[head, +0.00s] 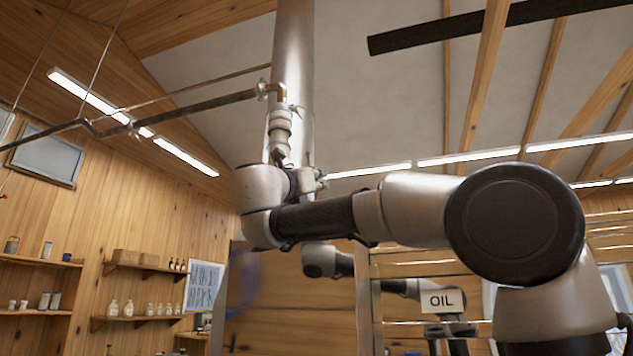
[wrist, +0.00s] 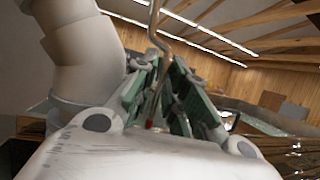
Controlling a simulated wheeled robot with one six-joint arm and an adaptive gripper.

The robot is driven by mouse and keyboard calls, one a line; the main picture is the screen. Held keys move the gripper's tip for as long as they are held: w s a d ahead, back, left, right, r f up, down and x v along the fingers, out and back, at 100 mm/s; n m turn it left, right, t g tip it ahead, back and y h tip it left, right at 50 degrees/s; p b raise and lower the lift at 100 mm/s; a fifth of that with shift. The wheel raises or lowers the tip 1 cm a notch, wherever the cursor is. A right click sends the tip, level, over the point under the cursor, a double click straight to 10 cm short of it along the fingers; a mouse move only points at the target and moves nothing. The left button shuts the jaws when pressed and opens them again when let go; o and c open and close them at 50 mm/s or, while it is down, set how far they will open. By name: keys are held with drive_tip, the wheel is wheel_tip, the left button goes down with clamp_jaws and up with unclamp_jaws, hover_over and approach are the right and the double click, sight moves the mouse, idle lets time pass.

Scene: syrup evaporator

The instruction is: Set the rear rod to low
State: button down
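A thin metal rod with a kinked bend (wrist: 155,38) runs down between the fingers of my gripper (wrist: 164,60) in the wrist view. A small red tip (wrist: 148,125) shows deep between the fingers. The green-padded fingers stand on either side of the rod and look partly open, with a narrow gap around it; contact is unclear. In the head view my gripper (head: 279,92) is raised high, at the right end of a dark overhead rod (head: 200,106) with a copper-coloured end piece. I cannot tell from the views which rod is the rear one, nor its setting.
A wide vertical metal pipe (head: 294,40) rises just behind my gripper. A dark bar (head: 480,25) hangs under the ceiling at the right. Wall shelves (head: 140,268) with jars stand at the left. An OIL sign (head: 441,301) is at the lower right, beyond my arm.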

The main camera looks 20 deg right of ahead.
drive_tip(key=shift+f, duration=1.5)
drive_tip(key=c, duration=1.6)
unclamp_jaws()
drive_tip(key=shift+c, duration=0.2)
drive_tip(key=v, duration=1.2)
